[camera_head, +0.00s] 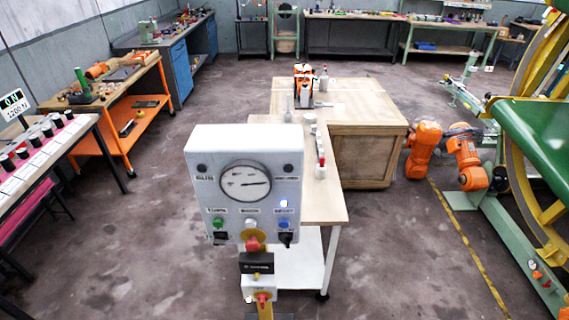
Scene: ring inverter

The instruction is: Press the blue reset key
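A white control box (240,190) on a post stands upright in the near middle, facing me. It has a round dial gauge (245,182) with a dark needle. Below the gauge is a row of small labelled keys. The blue key (284,224) is at the right of the row, under a blue-tinted label and a small bright bluish lamp (283,204). A white key (250,223) is in the middle and a green key (219,223) at the left. The label text is too small to read surely. Neither of my grippers is in view.
A black switch (286,239) sits just below the blue key, and a red knob (252,244) is at the box's lower middle. A wooden table (325,195) stands behind the box. Orange machine parts (425,145) lie to the right.

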